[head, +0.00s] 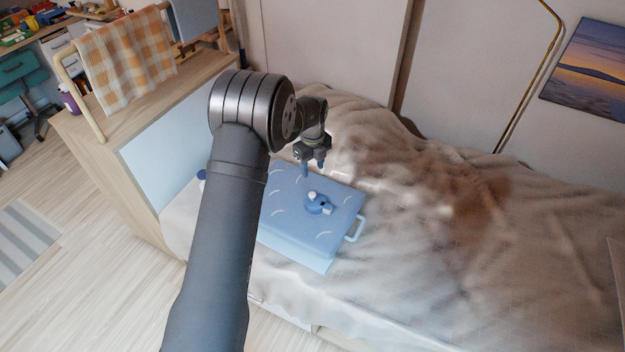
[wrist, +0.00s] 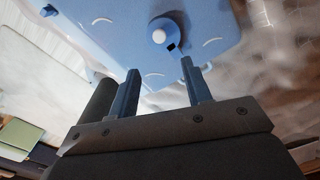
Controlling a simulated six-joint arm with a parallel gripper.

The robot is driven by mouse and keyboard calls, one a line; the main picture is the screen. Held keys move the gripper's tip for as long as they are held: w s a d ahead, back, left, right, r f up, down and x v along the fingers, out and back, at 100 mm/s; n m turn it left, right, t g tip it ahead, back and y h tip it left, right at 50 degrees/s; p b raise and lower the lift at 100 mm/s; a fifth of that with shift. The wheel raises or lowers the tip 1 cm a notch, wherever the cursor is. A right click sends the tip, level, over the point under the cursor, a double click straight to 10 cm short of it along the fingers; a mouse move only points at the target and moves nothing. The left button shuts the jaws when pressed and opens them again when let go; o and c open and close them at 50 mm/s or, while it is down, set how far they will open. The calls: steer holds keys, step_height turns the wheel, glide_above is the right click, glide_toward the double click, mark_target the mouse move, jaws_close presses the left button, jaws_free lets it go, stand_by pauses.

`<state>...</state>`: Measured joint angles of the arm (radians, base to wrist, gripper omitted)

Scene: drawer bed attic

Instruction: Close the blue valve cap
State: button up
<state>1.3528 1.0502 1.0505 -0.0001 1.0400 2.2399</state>
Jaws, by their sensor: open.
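A small blue valve (head: 318,204) with a round white part on it sits on top of a light blue box (head: 283,225) with pale curved marks. The box lies on the bed. In the wrist view the valve (wrist: 169,35) shows beyond my fingertips, with a dark opening at its lower right. Whether the white part is the cap's face or another piece is unclear. My gripper (head: 313,172) hangs above the far side of the box, apart from the valve. In the wrist view my gripper (wrist: 160,75) has its two blue fingers spread with nothing between them.
A pale handle (head: 355,229) sticks out from the box's right side. Rumpled beige bedding (head: 430,230) lies to the right. A wooden bed end (head: 150,150) with a checked cloth (head: 125,60) on a rail stands at the left.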

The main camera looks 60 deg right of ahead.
step_height(320, 180, up, 5)
glide_above(311, 198)
steer(key=d, duration=0.1)
steer(key=shift+d+r, duration=0.1)
steer(key=shift+d, duration=0.1)
step_height(311, 198, down, 18)
steer(key=shift+r, duration=0.25)
stand_by(0.4)
steer(key=shift+r, duration=0.1)
steer(key=shift+r, duration=0.3)
step_height(311, 198, up, 16)
step_height(311, 198, down, 17)
steer(key=shift+r, duration=0.1)
steer(key=shift+w+a+n, duration=0.1)
steer(key=shift+a+n, duration=0.05)
steer(key=shift+n, duration=0.15)
steer(key=shift+a+n, duration=0.55)
steer(key=shift+n, duration=0.35)
